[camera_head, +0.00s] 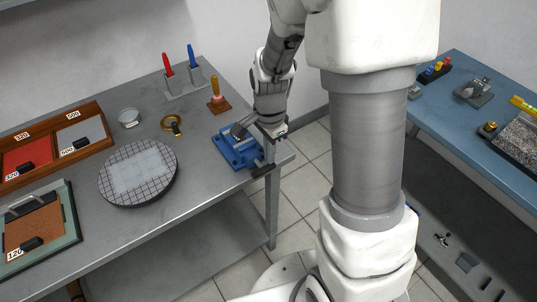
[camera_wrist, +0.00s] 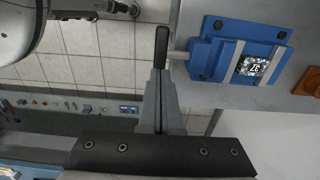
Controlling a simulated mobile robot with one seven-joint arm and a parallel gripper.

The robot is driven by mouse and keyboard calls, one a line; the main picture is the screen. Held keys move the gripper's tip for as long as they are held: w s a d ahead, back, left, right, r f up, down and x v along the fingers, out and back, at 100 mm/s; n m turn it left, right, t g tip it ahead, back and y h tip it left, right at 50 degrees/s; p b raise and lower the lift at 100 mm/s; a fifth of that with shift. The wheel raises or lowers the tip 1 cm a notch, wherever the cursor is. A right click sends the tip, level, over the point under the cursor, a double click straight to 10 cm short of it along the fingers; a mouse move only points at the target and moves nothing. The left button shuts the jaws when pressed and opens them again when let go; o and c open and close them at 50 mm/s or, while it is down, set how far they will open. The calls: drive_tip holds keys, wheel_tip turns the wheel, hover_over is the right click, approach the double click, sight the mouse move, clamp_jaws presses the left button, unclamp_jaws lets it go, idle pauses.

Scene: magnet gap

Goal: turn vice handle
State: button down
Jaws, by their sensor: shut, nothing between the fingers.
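The blue vice (camera_head: 232,152) sits at the right edge of the grey bench. Its dark bar handle (camera_head: 263,171) sticks out past the bench edge. In the wrist view the vice (camera_wrist: 208,68) is at the upper right, and the handle (camera_wrist: 161,46) is an upright dark bar on the end of a grey screw. A small patterned square piece (camera_wrist: 252,66) lies between the vice jaws. My gripper (camera_head: 276,133) is beside the vice at the bench edge. In the wrist view my gripper's fingers (camera_wrist: 161,75) are shut and empty, with their tips in line with the handle's lower end; I cannot tell whether they touch.
A blue bench (camera_head: 430,110) stands at the right. Tiled floor lies between the benches.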

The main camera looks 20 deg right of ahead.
drive_tip(key=shift+f, duration=0.85)
